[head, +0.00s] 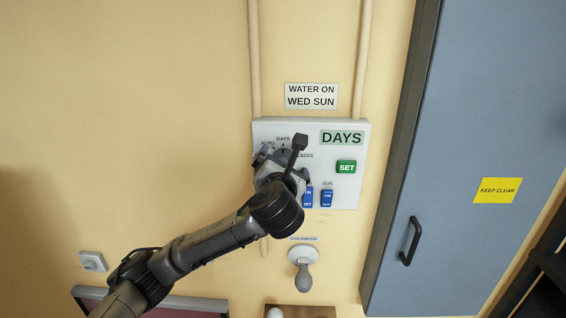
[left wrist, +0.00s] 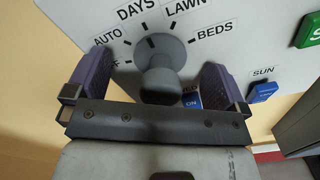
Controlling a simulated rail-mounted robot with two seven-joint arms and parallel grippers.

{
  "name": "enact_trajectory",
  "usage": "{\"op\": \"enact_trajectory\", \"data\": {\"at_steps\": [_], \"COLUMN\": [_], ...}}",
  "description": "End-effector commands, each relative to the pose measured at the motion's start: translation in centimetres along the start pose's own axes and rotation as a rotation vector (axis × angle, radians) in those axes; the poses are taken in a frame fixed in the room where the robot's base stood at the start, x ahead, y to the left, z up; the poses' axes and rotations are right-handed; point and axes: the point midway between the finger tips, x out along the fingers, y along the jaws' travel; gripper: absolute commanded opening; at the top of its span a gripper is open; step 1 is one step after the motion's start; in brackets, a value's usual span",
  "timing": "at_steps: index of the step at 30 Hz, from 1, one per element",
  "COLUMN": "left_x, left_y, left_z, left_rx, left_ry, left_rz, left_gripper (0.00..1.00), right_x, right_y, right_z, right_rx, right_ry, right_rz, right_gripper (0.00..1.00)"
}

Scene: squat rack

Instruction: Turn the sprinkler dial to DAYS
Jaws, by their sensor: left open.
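The white sprinkler panel (head: 345,195) hangs on the wall, and its green display (head: 341,137) reads DAYS. In the left wrist view, the grey dial (left wrist: 160,78) has a round knob, and its dark mark points up-left toward the DAYS label (left wrist: 136,12). AUTO, LAWN and BEDS labels also show around it. My left gripper (head: 283,160) is in front of the dial and mostly hides it in the head view. In the left wrist view, its two purple fingers (left wrist: 160,85) are open on either side of the knob, with gaps visible. My right gripper is not in view.
A green SET button (head: 346,167) and blue switches, one labelled SUN (head: 327,198), are on the panel. A sign above (head: 311,96) reads WATER ON WED SUN. A grey knob fixture (head: 303,257) is below; a blue door (head: 485,120) is at right.

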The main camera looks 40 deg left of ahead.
Motion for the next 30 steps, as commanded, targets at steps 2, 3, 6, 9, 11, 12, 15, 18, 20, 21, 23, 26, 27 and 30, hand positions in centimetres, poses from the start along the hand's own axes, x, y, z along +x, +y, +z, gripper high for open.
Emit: {"op": "enact_trajectory", "data": {"at_steps": [2,3,6,9,11,12,15,18,20,21,23,26,27,30], "left_x": [-0.5,-0.9,-1.9,-2.8,-3.4,-3.8,-4.8,-5.6,-6.0,-6.3,-6.5,-6.8,-6.8,-6.8], "left_y": [0.1,0.1,0.1,0.1,0.1,0.1,0.1,0.1,0.1,0.1,0.0,0.0,0.0,0.0], "left_z": [0.2,0.2,0.3,0.3,0.3,0.3,0.2,0.2,0.2,0.2,0.1,0.0,0.0,0.0], "left_rx": [0.001,0.002,0.001,0.001,0.001,0.001,0.001,0.001,0.001,0.0,0.0,0.0,0.0,0.0], "left_ry": [-0.002,-0.002,-0.002,-0.001,-0.002,-0.001,-0.001,-0.001,-0.001,-0.001,-0.001,0.0,0.0,0.0], "left_rz": [-0.001,-0.001,-0.002,-0.001,-0.001,-0.001,-0.002,-0.001,-0.001,-0.001,-0.001,0.0,0.0,0.0], "left_gripper": [1.0,1.0,1.0,1.0,1.0,1.0,1.0,1.0,1.0,1.0,1.0,1.0,1.0,1.0], "right_x": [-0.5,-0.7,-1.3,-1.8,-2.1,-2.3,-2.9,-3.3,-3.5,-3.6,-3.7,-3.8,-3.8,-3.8], "right_y": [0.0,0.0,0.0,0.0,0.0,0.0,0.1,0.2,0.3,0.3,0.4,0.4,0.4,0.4], "right_z": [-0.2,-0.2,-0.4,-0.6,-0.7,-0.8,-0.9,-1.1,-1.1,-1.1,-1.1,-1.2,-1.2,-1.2], "right_rx": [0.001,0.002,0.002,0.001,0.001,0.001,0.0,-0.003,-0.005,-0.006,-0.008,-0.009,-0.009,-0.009], "right_ry": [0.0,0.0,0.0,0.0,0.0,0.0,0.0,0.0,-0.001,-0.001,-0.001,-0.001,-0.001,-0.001], "right_rz": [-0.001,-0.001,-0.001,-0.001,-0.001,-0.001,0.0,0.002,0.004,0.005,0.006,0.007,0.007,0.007], "right_gripper": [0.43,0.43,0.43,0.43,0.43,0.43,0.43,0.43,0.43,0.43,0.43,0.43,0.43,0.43]}}
